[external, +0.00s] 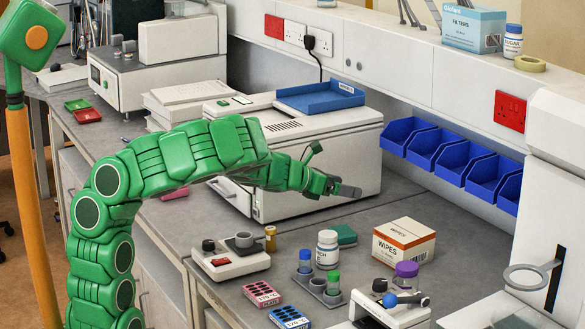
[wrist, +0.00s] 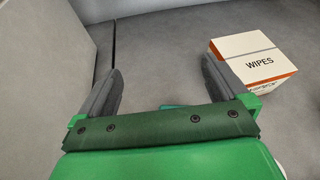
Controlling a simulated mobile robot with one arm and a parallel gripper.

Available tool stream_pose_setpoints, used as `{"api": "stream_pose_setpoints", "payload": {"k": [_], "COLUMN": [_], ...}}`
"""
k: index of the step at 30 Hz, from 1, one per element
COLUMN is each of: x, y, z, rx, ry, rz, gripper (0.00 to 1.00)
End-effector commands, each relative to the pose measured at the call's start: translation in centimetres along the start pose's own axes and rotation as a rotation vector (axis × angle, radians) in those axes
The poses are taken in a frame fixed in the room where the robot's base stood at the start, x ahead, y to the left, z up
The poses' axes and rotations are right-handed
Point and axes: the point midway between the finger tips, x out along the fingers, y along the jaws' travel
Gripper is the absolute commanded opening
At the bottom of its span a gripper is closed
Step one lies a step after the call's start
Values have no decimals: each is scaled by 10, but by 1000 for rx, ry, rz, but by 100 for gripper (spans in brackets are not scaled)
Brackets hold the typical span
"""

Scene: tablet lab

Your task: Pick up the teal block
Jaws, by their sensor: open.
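The teal block (external: 342,236) lies flat on the grey bench, behind the white bottle and left of the wipes box. My gripper (external: 348,191) is above the bench in front of the big white machine, higher than the block in the picture and apart from it. In the wrist view my gripper (wrist: 162,72) has its two dark fingers wide apart, with only bare grey bench between their tips.
The wipes box (external: 404,241) stands right of the block; it also shows right of my fingers in the wrist view (wrist: 253,58). The white bottle (external: 327,250) and a grey rack (external: 333,298) with vials stand in front. The white machine (external: 318,150) stands behind.

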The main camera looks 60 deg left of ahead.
Motion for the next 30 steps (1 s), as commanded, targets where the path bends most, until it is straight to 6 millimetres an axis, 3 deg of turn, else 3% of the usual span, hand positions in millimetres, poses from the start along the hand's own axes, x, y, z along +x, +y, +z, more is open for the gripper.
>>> {"api": "stream_pose_setpoints", "payload": {"k": [3,9,30], "x": [-18,-34,-15], "y": [-7,-12,-8], "z": [-23,-40,-96], "rx": [68,123,124], "ry": [26,41,42], "rz": [-41,-80,-85], "gripper": [100,100,100]}}
